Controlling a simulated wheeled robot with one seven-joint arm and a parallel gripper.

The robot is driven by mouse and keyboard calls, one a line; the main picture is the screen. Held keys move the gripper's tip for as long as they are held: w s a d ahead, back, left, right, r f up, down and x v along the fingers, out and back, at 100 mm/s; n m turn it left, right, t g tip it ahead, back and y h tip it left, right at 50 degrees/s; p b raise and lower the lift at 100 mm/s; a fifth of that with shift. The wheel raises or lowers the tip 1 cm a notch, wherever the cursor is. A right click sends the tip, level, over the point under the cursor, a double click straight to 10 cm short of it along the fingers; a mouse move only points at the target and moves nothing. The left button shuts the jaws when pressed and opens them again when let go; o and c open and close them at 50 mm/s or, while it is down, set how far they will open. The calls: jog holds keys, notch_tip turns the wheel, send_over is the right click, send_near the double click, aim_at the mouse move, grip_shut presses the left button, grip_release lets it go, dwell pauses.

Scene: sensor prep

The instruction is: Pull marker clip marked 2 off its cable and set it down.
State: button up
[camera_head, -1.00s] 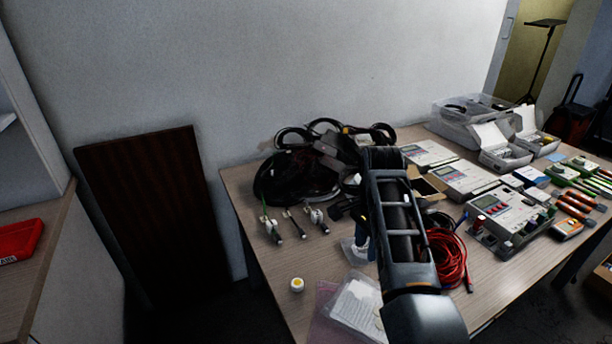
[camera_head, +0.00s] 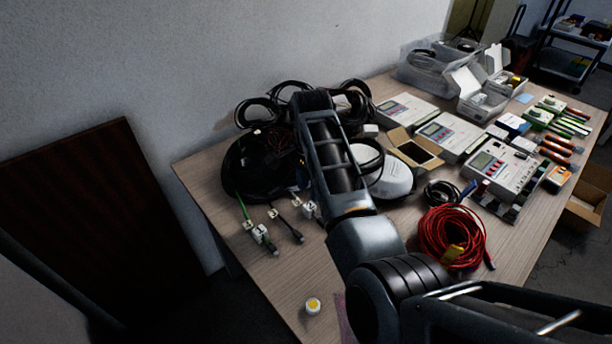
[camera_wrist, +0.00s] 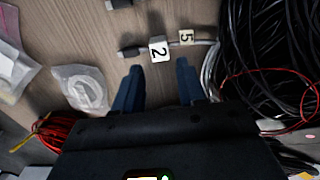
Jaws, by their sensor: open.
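In the wrist view, the white marker clip marked 2 (camera_wrist: 160,49) sits on a grey cable near its dark plug (camera_wrist: 131,51). A cream clip marked 5 (camera_wrist: 187,37) sits beside it, toward the cable bundle. My gripper (camera_wrist: 159,66) is open and empty, its two blue fingers pointing toward clip 2, one to each side and apart from it. In the head view, several white clips (camera_head: 260,233) show on cable ends at the table's left, but their numbers cannot be read. My arm hides the gripper there.
Black coiled cables (camera_head: 250,165) lie just behind the cable ends. A red cable coil (camera_head: 452,237) lies right of my arm, and a small yellow-topped round container (camera_head: 313,306) stands near the front edge. Instruments (camera_head: 505,166) fill the right side. Bare wood lies at front left.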

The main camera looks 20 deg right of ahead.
aim_at(310, 206)
jog(key=shift+f, duration=3)
jog(key=shift+c, duration=0.4)
grip_shut()
